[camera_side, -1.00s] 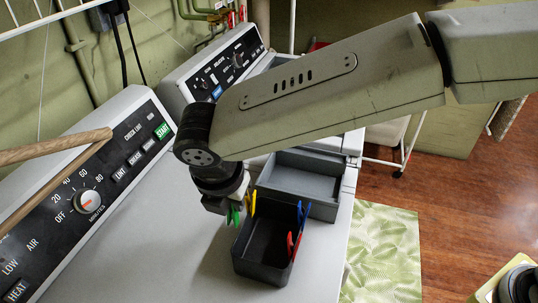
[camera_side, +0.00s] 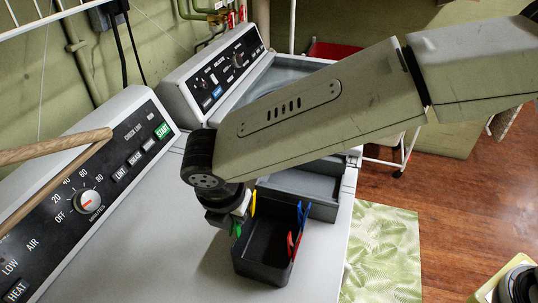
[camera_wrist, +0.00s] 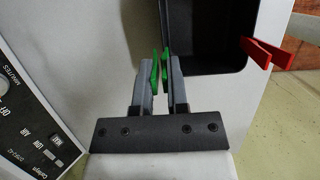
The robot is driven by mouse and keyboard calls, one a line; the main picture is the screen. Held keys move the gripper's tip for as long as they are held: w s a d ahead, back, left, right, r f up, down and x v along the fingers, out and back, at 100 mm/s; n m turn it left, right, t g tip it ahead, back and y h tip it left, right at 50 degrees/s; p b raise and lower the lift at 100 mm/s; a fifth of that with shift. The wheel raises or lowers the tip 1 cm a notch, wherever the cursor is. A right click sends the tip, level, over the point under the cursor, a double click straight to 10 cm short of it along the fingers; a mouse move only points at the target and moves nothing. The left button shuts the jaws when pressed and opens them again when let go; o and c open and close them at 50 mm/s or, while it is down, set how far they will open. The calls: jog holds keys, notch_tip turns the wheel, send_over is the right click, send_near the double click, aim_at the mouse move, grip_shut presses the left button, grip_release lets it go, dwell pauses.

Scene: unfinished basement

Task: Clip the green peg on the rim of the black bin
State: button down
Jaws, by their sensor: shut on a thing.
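The black bin (camera_side: 262,268) stands on the white machine top; part of it shows at the top of the wrist view (camera_wrist: 205,67). My gripper (camera_wrist: 160,78) is shut on the green peg (camera_wrist: 154,72), whose two legs point toward the bin's near left corner. In the side view my gripper (camera_side: 224,219) and the green peg (camera_side: 236,228) are at the bin's left wall. I cannot tell whether the peg's legs are around the rim or just beside it.
A yellow peg (camera_side: 253,203), a blue peg (camera_side: 301,213) and a red peg (camera_side: 291,244) are on the bin's rim. A grey tray (camera_side: 322,211) is behind the bin. The control panel (camera_side: 110,175) rises at left. The machine top in front is clear.

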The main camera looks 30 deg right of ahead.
jog(key=shift+f, duration=1.15)
jog(key=shift+f, duration=0.15)
jog(key=c, duration=0.6)
grip_release()
jog(key=shift+o, duration=0.2)
jog(key=v, duration=0.8)
